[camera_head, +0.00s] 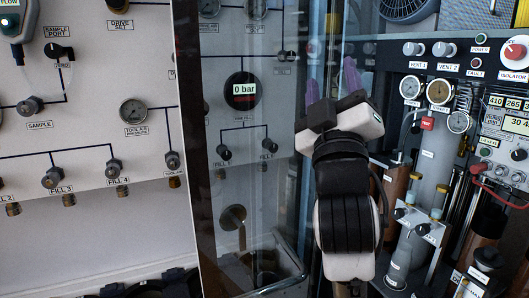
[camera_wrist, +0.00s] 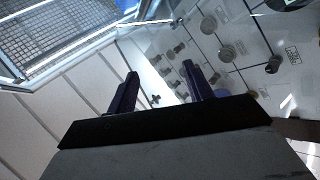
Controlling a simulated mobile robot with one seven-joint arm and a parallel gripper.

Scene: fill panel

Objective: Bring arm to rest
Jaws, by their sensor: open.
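My gripper (camera_head: 331,83) is raised in the middle of the head view, its two purple fingers pointing up and apart. It is open, with nothing seen between the fingers. My white and black arm stands upright below it, in front of the glass and the dark cabinet on the right. In the wrist view my gripper (camera_wrist: 160,90) shows two dark fingers spread apart. The white panel with gauges and knobs lies beyond them, tilted in that view.
The fill panel (camera_head: 90,130) is at left, with several knobs and a tool air pressure gauge (camera_head: 133,112). A pressure display (camera_head: 243,92) reads 0 bar behind glass. The equipment cabinet (camera_head: 385,60) with gauges and a red isolator knob (camera_head: 515,52) stands close to my arm's right.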

